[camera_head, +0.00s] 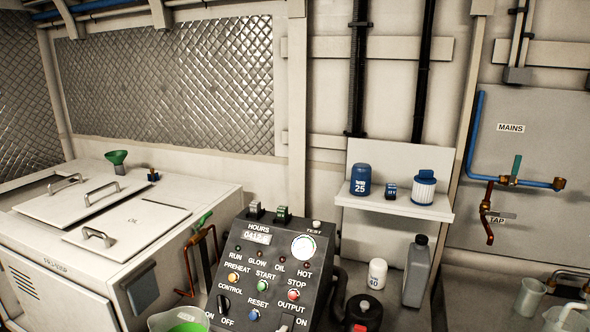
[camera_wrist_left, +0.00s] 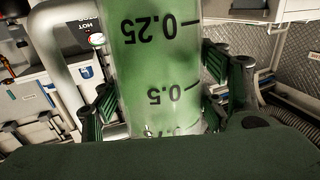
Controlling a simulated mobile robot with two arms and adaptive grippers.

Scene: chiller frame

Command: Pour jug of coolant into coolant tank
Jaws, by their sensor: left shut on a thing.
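A clear jug (camera_wrist_left: 150,75) of green liquid fills the middle of the left wrist view, with measuring marks that read upside down there. Its pale curved handle (camera_wrist_left: 62,60) is at the left. My left gripper (camera_wrist_left: 160,105) is shut on the jug, with green-padded fingers on both sides of it. In the head view a jug with green liquid (camera_head: 180,322) shows at the bottom edge, cut off by the frame. My left gripper does not show there. My right gripper is in neither view. I cannot tell which part is the coolant tank.
A control panel (camera_head: 268,270) stands in the middle. A grey bottle (camera_head: 417,272) and a white bottle (camera_head: 377,273) stand right of it, below a small shelf (camera_head: 395,206).

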